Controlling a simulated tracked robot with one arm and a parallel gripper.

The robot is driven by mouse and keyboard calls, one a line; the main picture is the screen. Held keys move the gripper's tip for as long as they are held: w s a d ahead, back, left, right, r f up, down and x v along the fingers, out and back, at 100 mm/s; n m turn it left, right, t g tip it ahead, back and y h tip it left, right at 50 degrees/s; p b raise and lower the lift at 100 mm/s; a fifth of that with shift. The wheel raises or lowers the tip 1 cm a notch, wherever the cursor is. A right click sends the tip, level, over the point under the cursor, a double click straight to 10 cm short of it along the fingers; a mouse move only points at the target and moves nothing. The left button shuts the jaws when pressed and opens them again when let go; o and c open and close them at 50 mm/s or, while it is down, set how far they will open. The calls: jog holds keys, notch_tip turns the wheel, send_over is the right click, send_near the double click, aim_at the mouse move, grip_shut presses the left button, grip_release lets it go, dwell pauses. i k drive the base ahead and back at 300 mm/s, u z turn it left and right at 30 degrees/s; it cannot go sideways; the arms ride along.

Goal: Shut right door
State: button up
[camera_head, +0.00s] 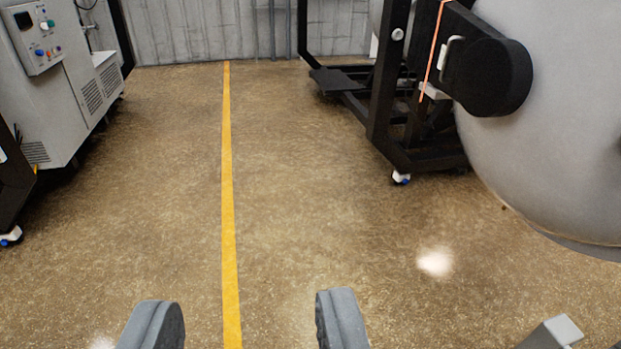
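A large grey rounded door (560,130) fills the right edge of the view, cut off by the frame. It looks like the furnace's right door and hangs clear of the floor. A black hinge arm (490,75) with a light handle-like part joins it to a black frame (385,100). The door stands out from the frame, but its far side and the furnace opening are hidden. My gripper (246,320) is at the bottom of the view, its two grey fingers wide apart with only floor between them. It is to the left of the door and not touching it.
A grey control cabinet (60,85) with buttons stands at the left. A yellow line (228,190) runs along the clear brown floor to a grey corrugated wall (215,30). A small grey block (552,334) shows at the bottom right; I cannot tell what it belongs to.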

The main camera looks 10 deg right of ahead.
aim_at(534, 87)
jog(key=u, duration=0.05)
jog(key=i, duration=2.75)
jog(key=z, duration=2.3)
jog(key=i, duration=0.35)
jog(key=z, duration=0.45)
